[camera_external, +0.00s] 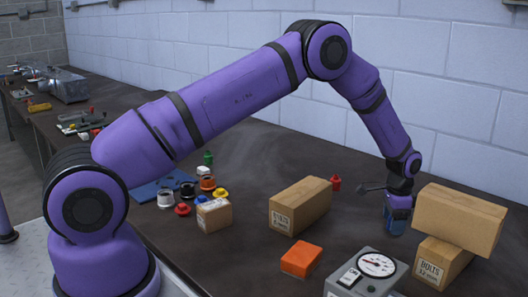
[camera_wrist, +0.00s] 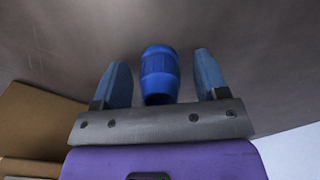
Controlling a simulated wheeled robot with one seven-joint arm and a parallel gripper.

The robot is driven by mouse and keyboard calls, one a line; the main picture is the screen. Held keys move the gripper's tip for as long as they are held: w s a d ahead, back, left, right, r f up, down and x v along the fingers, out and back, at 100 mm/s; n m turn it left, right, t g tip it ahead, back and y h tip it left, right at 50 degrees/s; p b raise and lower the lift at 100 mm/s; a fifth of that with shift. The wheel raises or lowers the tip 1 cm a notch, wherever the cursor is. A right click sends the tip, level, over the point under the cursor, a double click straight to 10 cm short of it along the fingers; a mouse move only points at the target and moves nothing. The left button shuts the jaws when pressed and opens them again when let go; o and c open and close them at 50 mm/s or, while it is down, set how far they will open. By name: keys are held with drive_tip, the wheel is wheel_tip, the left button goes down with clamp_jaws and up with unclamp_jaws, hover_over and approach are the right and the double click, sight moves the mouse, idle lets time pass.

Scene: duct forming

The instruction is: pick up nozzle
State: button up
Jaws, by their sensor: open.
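A blue, barrel-shaped piece, which looks like the nozzle (camera_wrist: 160,72), stands between my fingers in the wrist view. There is a visible gap on each side of it, so neither finger appears to touch it. My gripper (camera_wrist: 161,62) is open, with one blue finger to the left and one to the right. In the external view my gripper (camera_external: 395,222) points down close to the dark bench top, left of the stacked cartons. There the blue fingers and the nozzle blend together, and I cannot tell them apart.
Two stacked cartons (camera_external: 458,218) stand close to the right of my gripper. A gauge box (camera_external: 366,277) and an orange box (camera_external: 301,259) lie in front. A bolts carton (camera_external: 300,203) and a red bottle (camera_external: 336,184) are to the left. The bench (camera_external: 345,225) between is clear.

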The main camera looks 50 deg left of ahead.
drive_tip(key=c, duration=1)
drive_tip(key=shift+r, duration=0.1)
